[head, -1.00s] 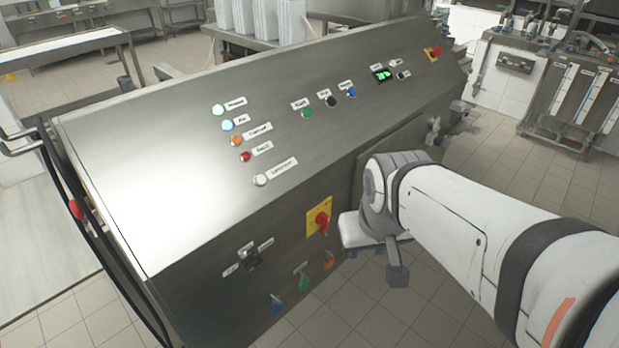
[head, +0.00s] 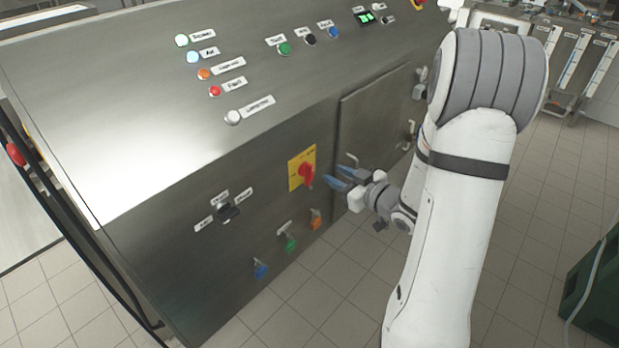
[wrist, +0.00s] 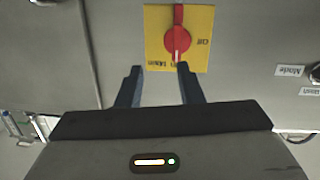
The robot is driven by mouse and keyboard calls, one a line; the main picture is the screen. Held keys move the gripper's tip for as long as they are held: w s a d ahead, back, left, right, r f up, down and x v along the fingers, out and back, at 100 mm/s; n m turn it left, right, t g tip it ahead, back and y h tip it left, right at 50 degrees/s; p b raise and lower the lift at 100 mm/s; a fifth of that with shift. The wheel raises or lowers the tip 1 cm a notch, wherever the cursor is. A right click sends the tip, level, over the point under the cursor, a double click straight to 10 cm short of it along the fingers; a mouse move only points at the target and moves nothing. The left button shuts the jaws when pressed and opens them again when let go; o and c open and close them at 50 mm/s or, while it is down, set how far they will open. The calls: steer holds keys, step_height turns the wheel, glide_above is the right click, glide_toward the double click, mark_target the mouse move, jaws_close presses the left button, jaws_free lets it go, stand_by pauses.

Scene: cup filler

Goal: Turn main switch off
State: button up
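The main switch is a red rotary knob (head: 306,175) on a yellow plate (head: 294,172), on the lower front of the steel cabinet. In the wrist view the red knob (wrist: 178,42) sits in front of my fingers, and its pointer lies along the picture's vertical. The yellow plate (wrist: 154,22) shows the words "Off" and "Main", partly hidden by a fingertip. My gripper (head: 340,178) is open with blue fingers, just right of the knob. In the wrist view the gripper (wrist: 160,70) has its fingertips at the plate's lower edge, short of the knob, with nothing between them.
A black selector (head: 229,212) is left of the switch. Blue (head: 261,270), green (head: 290,243) and orange (head: 316,222) fittings are below it. A cabinet door (head: 375,120) with handles is to the right. A green box (head: 595,300) stands on the floor at lower right.

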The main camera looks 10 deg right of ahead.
mark_target(312, 172)
steer(key=w+a+y, duration=0.1)
steer(key=w+a, duration=0.2)
steer(key=w+a+f+y, duration=0.1)
steer(key=a, duration=0.1)
steer(key=shift+w+a+f+t+y, duration=0.1)
steer(key=shift+w+t+y, duration=0.2)
stand_by(0.4)
jaws_close()
steer(key=shift+a, duration=0.4)
steer(key=shift+d+f, duration=0.1)
steer(key=shift+d, duration=0.15)
steer(key=shift+f+n+b, duration=0.15)
steer(key=shift+n+b, duration=0.15)
steer(key=shift+b, duration=0.3)
